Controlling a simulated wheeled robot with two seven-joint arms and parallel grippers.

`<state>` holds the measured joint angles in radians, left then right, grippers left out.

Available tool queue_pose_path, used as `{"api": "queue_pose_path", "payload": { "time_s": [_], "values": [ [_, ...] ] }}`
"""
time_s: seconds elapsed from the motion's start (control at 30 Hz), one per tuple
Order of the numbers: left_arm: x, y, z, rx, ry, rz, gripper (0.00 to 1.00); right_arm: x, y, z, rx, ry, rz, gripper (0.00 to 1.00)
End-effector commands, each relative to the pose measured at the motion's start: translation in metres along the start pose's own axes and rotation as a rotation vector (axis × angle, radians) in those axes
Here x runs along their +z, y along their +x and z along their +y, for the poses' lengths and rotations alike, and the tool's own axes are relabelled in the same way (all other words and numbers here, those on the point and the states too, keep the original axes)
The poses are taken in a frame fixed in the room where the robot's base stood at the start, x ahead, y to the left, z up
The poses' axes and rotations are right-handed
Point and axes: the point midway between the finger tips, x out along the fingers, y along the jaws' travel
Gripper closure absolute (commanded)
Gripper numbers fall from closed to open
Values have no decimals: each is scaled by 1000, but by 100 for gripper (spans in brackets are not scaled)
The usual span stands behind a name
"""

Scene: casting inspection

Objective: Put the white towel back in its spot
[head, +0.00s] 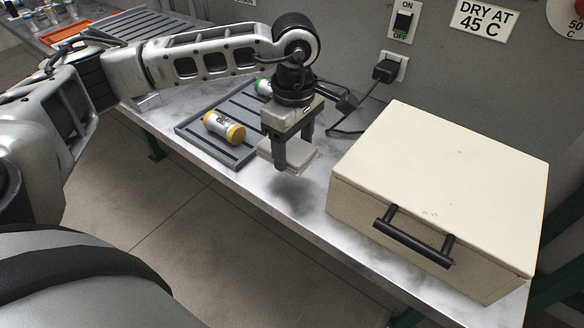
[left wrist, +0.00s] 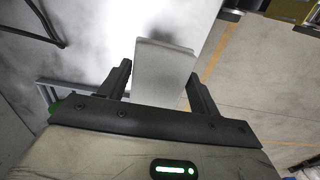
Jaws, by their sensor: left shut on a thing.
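My left gripper (head: 293,152) is shut on a folded white towel (head: 304,161), which sticks out on both sides of the fingers. It is above the metal bench between a dark grey ribbed tray and a cream box, and a shadow falls on the bench below it. In the left wrist view the towel (left wrist: 164,72) is a pale flat block between the two fingers (left wrist: 160,82). My right gripper is not in view.
The ribbed tray (head: 190,128) holds a white can with yellow ends (head: 224,128) and a green-ended one (head: 263,87), partly hidden by my gripper. The cream box (head: 450,170) with a black handle stands at the right. A black cable and plug (head: 386,70) hang behind.

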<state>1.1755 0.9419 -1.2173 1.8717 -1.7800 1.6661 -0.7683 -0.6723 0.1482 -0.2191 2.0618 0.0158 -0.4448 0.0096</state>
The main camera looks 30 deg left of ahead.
Motion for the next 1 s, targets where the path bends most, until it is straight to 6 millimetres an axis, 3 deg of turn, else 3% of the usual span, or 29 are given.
{"api": "queue_pose_path", "payload": {
  "time_s": [0.43,0.93,0.97,1.0],
  "values": [
    [0,56,0,0,2,-1,60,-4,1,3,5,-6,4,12],
    [0,68,1,3,2,-1,60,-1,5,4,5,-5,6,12],
    [0,65,1,3,2,-1,29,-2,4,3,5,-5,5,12],
    [0,65,0,2,2,-1,18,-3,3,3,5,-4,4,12]
  ]
}}
